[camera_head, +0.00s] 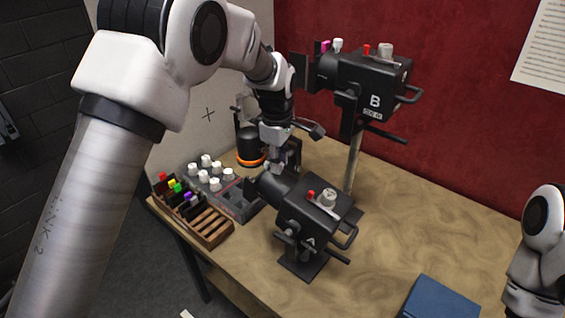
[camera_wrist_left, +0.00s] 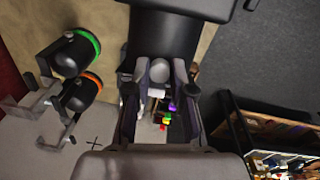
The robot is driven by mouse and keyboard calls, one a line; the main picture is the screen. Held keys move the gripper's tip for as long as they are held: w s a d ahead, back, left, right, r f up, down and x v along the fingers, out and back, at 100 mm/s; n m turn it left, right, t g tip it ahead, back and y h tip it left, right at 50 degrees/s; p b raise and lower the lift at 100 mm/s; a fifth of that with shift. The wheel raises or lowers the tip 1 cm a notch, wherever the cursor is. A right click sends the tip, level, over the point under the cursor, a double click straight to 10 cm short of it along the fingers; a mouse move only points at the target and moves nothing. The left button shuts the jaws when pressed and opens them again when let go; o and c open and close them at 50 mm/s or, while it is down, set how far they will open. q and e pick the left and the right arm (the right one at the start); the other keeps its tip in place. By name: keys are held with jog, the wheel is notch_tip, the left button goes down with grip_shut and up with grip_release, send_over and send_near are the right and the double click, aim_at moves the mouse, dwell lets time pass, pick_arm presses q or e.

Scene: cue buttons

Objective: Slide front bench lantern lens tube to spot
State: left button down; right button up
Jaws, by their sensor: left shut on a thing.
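The front bench lantern (camera_head: 312,222) is a black lamp marked A, standing on the table with its lens tube (camera_head: 275,188) pointing to the upper left. My left gripper (camera_head: 275,163) reaches down to the top of this tube. In the left wrist view my left gripper (camera_wrist_left: 160,82) has its fingers on either side of a small rounded grey knob (camera_wrist_left: 160,69) at the dark tube (camera_wrist_left: 165,37), and is shut on it. A dark cross mark (camera_head: 208,115) is on the pale wall panel; it also shows in the left wrist view (camera_wrist_left: 94,142). My right gripper is outside both views.
A second lantern marked B (camera_head: 372,80) stands on a post behind. A grey tray (camera_head: 236,203) with white-topped pieces and a wooden rack (camera_head: 212,228) with coloured pieces lie at left. A blue book (camera_head: 438,300) lies front right; the right tabletop is clear.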

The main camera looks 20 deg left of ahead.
pick_arm(q)
jog(key=c, duration=1)
grip_release()
jog(key=shift+w, duration=0.1)
jog(key=shift+a, duration=0.2)
jog(key=r, duration=1.2)
jog(key=shift+s, duration=0.25)
jog(key=shift+f, duration=0.1)
